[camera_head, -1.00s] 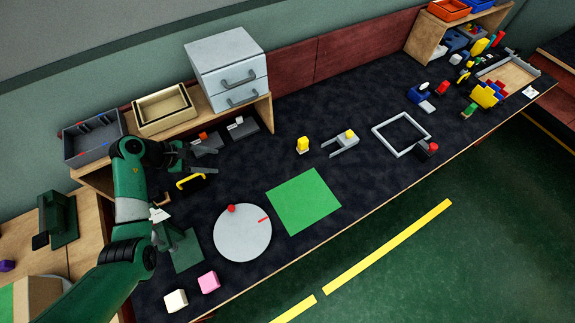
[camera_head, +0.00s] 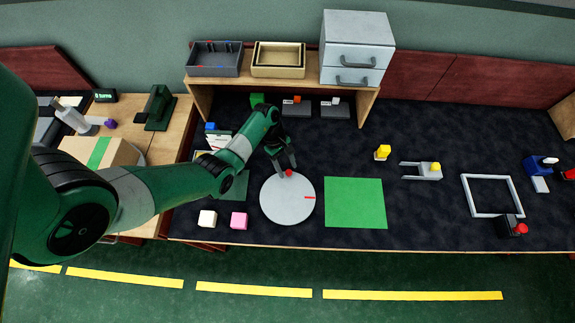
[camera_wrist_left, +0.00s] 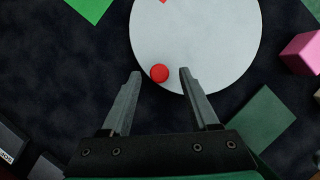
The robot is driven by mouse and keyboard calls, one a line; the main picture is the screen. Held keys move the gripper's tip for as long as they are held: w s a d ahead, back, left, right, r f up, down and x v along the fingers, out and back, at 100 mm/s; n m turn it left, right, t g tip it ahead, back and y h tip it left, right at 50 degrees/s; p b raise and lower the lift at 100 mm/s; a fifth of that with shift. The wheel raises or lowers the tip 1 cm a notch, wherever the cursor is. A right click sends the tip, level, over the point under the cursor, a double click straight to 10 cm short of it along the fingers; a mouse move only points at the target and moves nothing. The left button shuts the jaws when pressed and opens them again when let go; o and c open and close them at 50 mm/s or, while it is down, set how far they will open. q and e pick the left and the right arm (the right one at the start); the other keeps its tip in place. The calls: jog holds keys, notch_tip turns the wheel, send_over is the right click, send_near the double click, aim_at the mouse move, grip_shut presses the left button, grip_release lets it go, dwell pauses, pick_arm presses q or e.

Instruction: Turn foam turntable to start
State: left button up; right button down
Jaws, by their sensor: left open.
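The turntable (camera_head: 285,203) is a flat, pale grey round disc on the dark mat. A red knob (camera_head: 289,173) stands near its far edge, and a short red mark (camera_head: 310,197) lies near its right edge. My left gripper (camera_head: 286,165) is open at the knob, reaching in from the far side. In the left wrist view the knob (camera_wrist_left: 159,73) lies between the two fingertips (camera_wrist_left: 160,72), with a gap on each side. The turntable (camera_wrist_left: 205,40) fills the upper middle there. I cannot tell the exact fingertip height. My right gripper is not in view.
A green square (camera_head: 355,203) lies right of the turntable. A white cube (camera_head: 207,218) and a pink cube (camera_head: 239,220) sit to its left front. A dark green pad (camera_head: 236,187) lies to its left. A shelf (camera_head: 366,103) stands behind.

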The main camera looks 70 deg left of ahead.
pick_arm(q)
jog(key=shift+d+f, duration=0.15)
jog(key=shift+f, duration=0.3)
jog(key=shift+w, duration=0.1)
grip_shut()
jog(key=shift+r, duration=0.1)
dwell(0.9)
